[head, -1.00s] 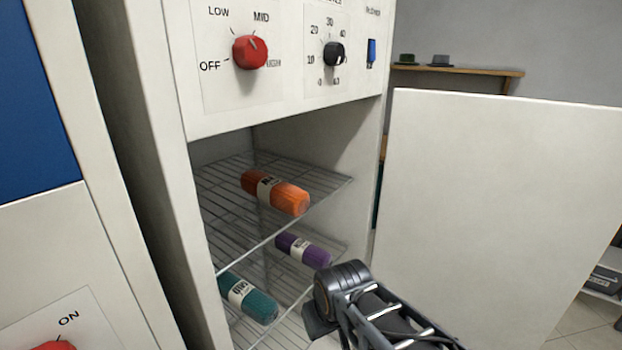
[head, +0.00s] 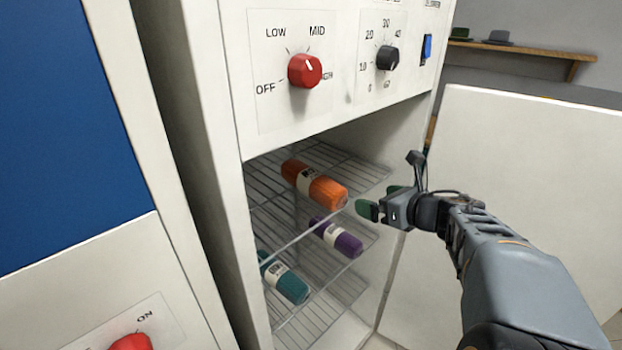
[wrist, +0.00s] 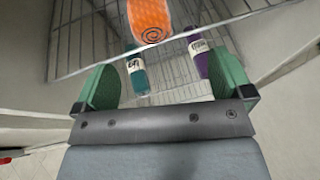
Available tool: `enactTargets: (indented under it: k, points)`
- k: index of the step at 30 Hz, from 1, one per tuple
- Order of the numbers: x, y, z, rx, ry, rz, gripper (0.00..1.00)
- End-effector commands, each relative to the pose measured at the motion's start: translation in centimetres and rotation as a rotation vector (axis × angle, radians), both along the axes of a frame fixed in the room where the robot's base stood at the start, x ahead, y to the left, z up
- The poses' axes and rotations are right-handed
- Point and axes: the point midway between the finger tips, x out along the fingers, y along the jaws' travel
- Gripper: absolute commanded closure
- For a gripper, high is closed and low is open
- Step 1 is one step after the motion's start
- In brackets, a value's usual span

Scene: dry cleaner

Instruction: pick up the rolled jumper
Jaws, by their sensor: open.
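Three rolled jumpers lie on wire racks inside the open cabinet. The orange roll (head: 328,193) with a pale label band is on the upper rack. The purple roll (head: 342,241) and the teal roll (head: 291,287) lie lower down. My gripper (head: 376,203) is open and empty, just right of the orange roll's near end and apart from it. In the wrist view my gripper (wrist: 166,88) has its green pads spread. The orange roll's spiral end (wrist: 151,30) shows ahead at the top, with the teal roll (wrist: 137,75) and purple roll (wrist: 201,60) beyond the pads.
The cabinet's open door (head: 520,170) stands to the right behind my arm. The upper wire rack (head: 268,190) has a front bar near my gripper. A control panel with a red knob (head: 305,71) is above the opening. A white and blue unit (head: 65,110) stands at left.

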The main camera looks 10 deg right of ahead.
Motion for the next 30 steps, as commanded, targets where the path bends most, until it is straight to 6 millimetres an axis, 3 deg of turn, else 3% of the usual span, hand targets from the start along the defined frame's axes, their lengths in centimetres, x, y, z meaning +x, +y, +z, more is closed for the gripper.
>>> enactTargets:
  k: [5, 16, 30]
  points:
    - [-0.3, 0.6, -0.5, -0.082, -0.001, 0.111, 0.02]
    - [4.4, 3.7, -3.0, -0.095, -0.001, 0.132, 0.02]
    - [7.7, 5.5, -4.3, -0.093, 0.001, 0.128, 0.02]
